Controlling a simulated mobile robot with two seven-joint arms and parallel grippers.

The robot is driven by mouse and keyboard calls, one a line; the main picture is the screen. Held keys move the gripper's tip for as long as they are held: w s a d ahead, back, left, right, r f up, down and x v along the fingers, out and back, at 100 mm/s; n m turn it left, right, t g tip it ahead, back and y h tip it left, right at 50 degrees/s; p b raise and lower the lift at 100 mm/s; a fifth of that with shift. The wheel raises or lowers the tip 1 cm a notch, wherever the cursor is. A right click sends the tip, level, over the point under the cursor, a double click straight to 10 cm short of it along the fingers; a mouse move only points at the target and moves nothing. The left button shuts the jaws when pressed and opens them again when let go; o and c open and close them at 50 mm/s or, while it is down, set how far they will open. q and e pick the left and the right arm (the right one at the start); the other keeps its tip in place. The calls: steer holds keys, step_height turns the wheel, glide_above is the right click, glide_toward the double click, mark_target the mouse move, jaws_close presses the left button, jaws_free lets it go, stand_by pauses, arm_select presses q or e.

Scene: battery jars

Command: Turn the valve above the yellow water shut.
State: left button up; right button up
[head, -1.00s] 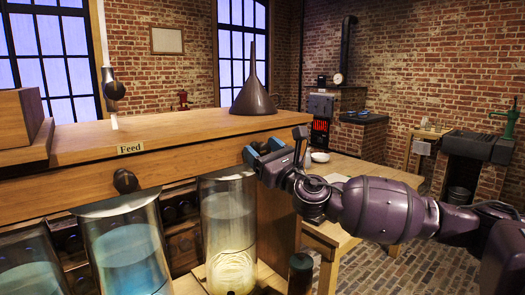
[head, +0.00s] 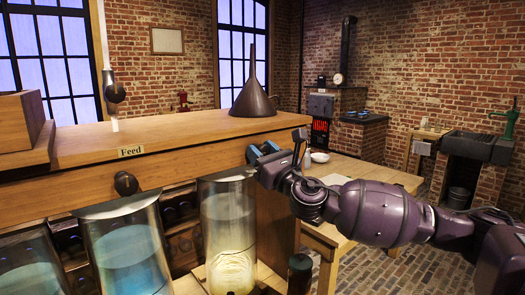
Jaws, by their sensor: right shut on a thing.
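A glass jar with glowing yellow water (head: 230,268) stands at the right end of a row of jars under a wooden shelf. My right gripper (head: 262,152) is at the shelf's front face, just above and to the right of this jar. It is shut on the valve there, which its fingers hide almost wholly. A dark round valve (head: 126,183) shows on the shelf front above the neighbouring jar of blue water (head: 135,262). My left gripper does not show.
The wooden shelf (head: 185,148) bears a "Feed" label (head: 131,151), a dark funnel (head: 254,100) and a wooden box (head: 20,122). Another blue jar (head: 30,270) stands at the lower left. A wooden table (head: 375,172) is behind my right arm, with a white bowl (head: 319,157).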

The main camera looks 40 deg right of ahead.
steer(key=shift+r+m+p, duration=0.2)
steer(key=shift+m+p, duration=0.1)
steer(key=shift+m, duration=0.2)
steer(key=m+h+p, duration=0.2)
steer(key=m, duration=0.1)
steer(key=m+g+h+p, duration=0.1)
steer(key=m+p, duration=0.2)
steer(key=m, duration=0.1)
steer(key=m+g+h+p, duration=0.1)
steer(key=m+h+p, duration=0.1)
steer(key=m+p, duration=0.1)
steer(key=shift+m, duration=0.9)
steer(key=shift+m+g+h+p, duration=0.3)
steer(key=shift+m+h+p, duration=0.1)
steer(key=shift+m+p, duration=0.2)
steer(key=shift+f+m+g+p, duration=0.1)
steer(key=shift+m+g+p, duration=0.4)
steer(key=shift+m, duration=0.5)
steer(key=m+p, duration=0.1)
steer(key=m, duration=0.1)
steer(key=shift+f+m+g+h, duration=0.1)
steer(key=shift+m+g+h, duration=0.2)
steer(key=shift+m+g, duration=0.4)
steer(key=shift+m, duration=0.4)
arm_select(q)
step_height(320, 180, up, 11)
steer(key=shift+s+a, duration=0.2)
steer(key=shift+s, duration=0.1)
arm_select(e)
steer(key=shift+m, duration=0.5)
